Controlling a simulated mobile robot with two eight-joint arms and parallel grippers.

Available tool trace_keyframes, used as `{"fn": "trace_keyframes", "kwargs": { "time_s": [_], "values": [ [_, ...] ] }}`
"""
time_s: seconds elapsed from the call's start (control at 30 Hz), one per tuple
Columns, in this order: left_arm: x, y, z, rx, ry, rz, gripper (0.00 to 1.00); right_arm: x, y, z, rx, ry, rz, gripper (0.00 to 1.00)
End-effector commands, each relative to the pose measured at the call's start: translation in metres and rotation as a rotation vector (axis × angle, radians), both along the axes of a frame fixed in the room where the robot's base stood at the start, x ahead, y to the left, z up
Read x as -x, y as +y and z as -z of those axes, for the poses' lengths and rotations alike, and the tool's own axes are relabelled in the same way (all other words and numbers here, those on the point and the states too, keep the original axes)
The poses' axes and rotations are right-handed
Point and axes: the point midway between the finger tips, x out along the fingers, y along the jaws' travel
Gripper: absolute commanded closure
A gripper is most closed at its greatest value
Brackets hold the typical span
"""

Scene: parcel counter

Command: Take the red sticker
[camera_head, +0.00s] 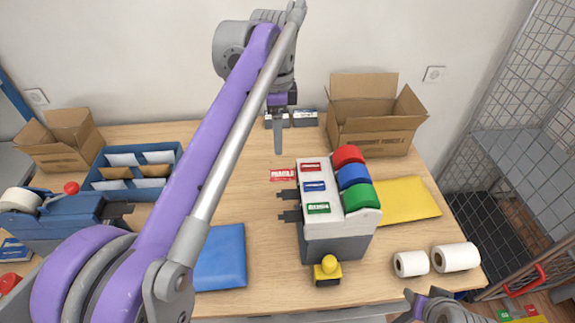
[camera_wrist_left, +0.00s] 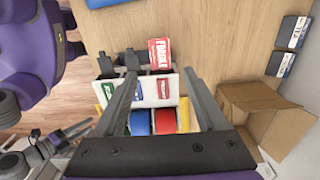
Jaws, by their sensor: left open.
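The red sticker (camera_head: 283,175) sticks out from the left side of the label dispenser (camera_head: 336,235), at its farthest outlet. It shows clearly in the left wrist view (camera_wrist_left: 159,52), with white lettering. My left gripper (camera_head: 278,148) hangs fingers down above the far part of the table, behind the sticker in the head view. In the left wrist view its fingers (camera_wrist_left: 161,73) are spread apart and empty, and the sticker appears just beyond the gap between their tips. Part of my right arm (camera_head: 436,306) shows at the bottom edge; its jaws are unclear.
The dispenser carries red, blue and green rolls (camera_head: 353,175). An open carton (camera_head: 375,125) stands behind it. A yellow envelope (camera_head: 408,200), white rolls (camera_head: 455,257), a yellow-handled stamp (camera_head: 327,270) and a blue pad (camera_head: 220,258) lie around it. A blue envelope organizer (camera_head: 110,185) stands left.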

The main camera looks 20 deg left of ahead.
Motion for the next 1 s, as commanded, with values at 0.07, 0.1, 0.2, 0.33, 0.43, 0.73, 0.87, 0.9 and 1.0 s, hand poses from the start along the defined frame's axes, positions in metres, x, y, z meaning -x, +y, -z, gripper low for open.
{"fn": "trace_keyframes", "kwargs": {
  "time_s": [0.07, 0.1, 0.2, 0.33, 0.43, 0.73, 0.87, 0.9, 1.0],
  "values": [
    [0.001, 0.0, 0.008, 0.0, 0.002, -0.001, 0.26, 0.003, 0.0, 0.004, 0.0, 0.005, 0.0, 0.5],
    [0.001, 0.0, 0.012, 0.0, 0.003, -0.001, 0.26, 0.004, 0.0, 0.005, 0.0, 0.007, 0.0, 0.5],
    [0.001, 0.0, 0.023, 0.0, 0.003, -0.001, 0.26, 0.006, 0.0, 0.009, 0.0, 0.012, 0.0, 0.5],
    [0.002, 0.0, 0.041, 0.0, 0.004, -0.001, 0.26, 0.013, 0.0, 0.02, 0.0, 0.025, 0.0, 0.5],
    [0.001, 0.0, 0.053, -0.001, 0.004, -0.001, 0.26, 0.018, 0.0, 0.03, 0.0, 0.035, 0.0, 0.5],
    [0.001, 0.0, 0.089, 0.0, 0.002, -0.002, 0.26, 0.031, 0.0, 0.057, 0.0, 0.059, 0.0, 0.5],
    [0.0, 0.0, 0.102, 0.0, 0.001, -0.002, 0.26, 0.033, 0.0, 0.064, 0.0, 0.064, 0.0, 0.5],
    [0.0, 0.0, 0.105, 0.0, 0.0, -0.002, 0.26, 0.034, 0.0, 0.066, 0.0, 0.066, 0.0, 0.5],
    [0.0, 0.0, 0.112, 0.0, 0.0, -0.002, 0.26, 0.035, 0.0, 0.069, 0.0, 0.068, 0.0, 0.5]
  ]
}}
